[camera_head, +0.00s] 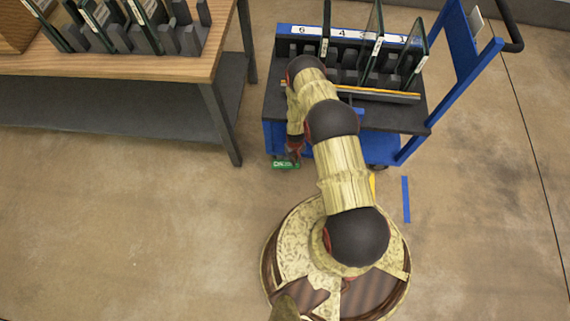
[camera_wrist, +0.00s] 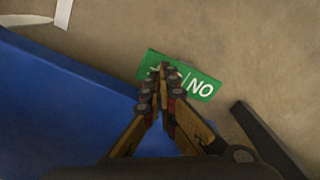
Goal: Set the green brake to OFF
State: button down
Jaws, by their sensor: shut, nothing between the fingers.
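The green brake (camera_head: 285,165) is a small green plate low at the front left corner of the blue cart (camera_head: 275,136), near the floor. In the wrist view the green brake (camera_wrist: 203,87) shows white lettering that reads "NO", which is ON seen upside down; the rest of its lettering is covered by my fingers. My gripper (camera_wrist: 164,68) is shut and empty, with its fingertips over the left half of the plate. I cannot tell whether they touch it. In the head view my gripper (camera_head: 294,152) hangs just above the plate and is partly hidden by my arm.
The cart carries upright glass panels (camera_head: 376,40) in numbered slots. A wooden table (camera_head: 130,66) with a dark lower shelf stands to the left, its leg near the cart. A blue strip (camera_head: 406,199) lies on the floor at right. The floor at front left is clear.

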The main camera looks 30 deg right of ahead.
jog(key=shift+f, duration=1.5)
dwell(0.8)
jog(key=shift+r+p, duration=2.05)
jog(key=shift+r, duration=1.55)
